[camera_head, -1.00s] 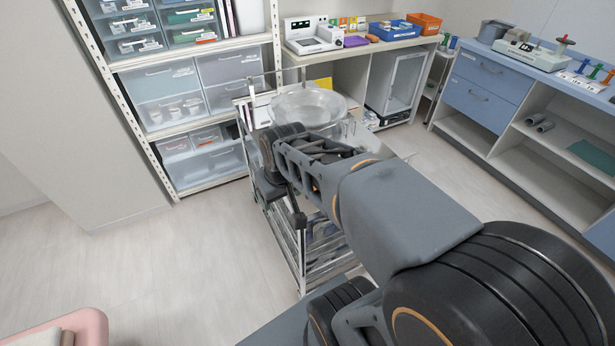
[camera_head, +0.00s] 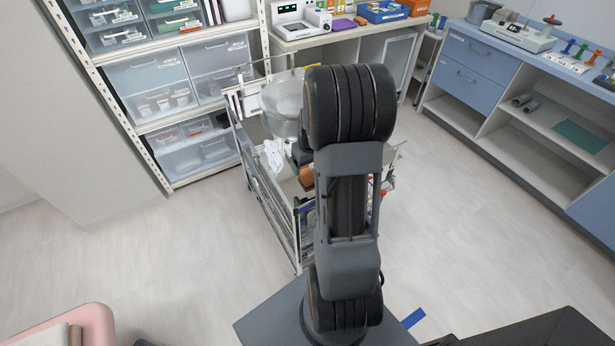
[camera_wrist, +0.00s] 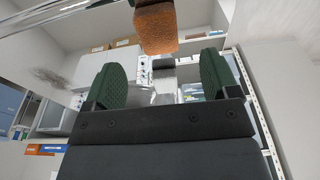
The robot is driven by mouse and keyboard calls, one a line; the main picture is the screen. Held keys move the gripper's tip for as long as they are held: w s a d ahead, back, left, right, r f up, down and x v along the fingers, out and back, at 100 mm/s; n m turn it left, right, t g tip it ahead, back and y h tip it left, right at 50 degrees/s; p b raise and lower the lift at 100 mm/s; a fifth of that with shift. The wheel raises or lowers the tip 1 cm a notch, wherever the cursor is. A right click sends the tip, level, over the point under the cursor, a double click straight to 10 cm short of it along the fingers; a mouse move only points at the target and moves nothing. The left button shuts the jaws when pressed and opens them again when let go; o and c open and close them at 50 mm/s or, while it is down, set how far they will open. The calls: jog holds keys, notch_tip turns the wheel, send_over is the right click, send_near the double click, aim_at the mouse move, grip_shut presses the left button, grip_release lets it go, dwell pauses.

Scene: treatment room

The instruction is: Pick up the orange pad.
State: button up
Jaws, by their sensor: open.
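The orange pad (camera_wrist: 155,28) is a rough, spongy block at the top of the wrist view. My gripper (camera_wrist: 162,78) is open, its two green finger pads well apart with nothing held between them. The pad shows beyond the fingertips, towards the top edge of the picture, and is not between them. In the head view a brown-orange piece (camera_head: 306,178), which looks like the same pad, shows on the metal cart (camera_head: 262,190), partly behind my arm. My gripper is hidden behind my arm there.
A clear round bowl (camera_head: 283,104) and crumpled white material (camera_head: 273,154) are on the cart. A small orange piece (camera_head: 360,21) lies on the back counter (camera_head: 290,45) near a blue bin (camera_head: 384,12). Drawer shelves (camera_head: 155,85) stand left of the cart. Floor is open to the left.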

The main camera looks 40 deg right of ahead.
aim_at(308, 175)
jog(key=shift+w+d+f+p, duration=0.1)
jog(key=shift+f+p, duration=0.05)
jog(key=shift+f, duration=0.9)
jog(key=shift+w+f+p, duration=0.15)
jog(key=shift+f+p, duration=0.05)
jog(key=shift+f, duration=0.8)
jog(key=shift+w+d+f+p, duration=0.1)
jog(key=shift+f+p, duration=0.05)
jog(key=shift+f, duration=0.9)
jog(key=c, duration=1)
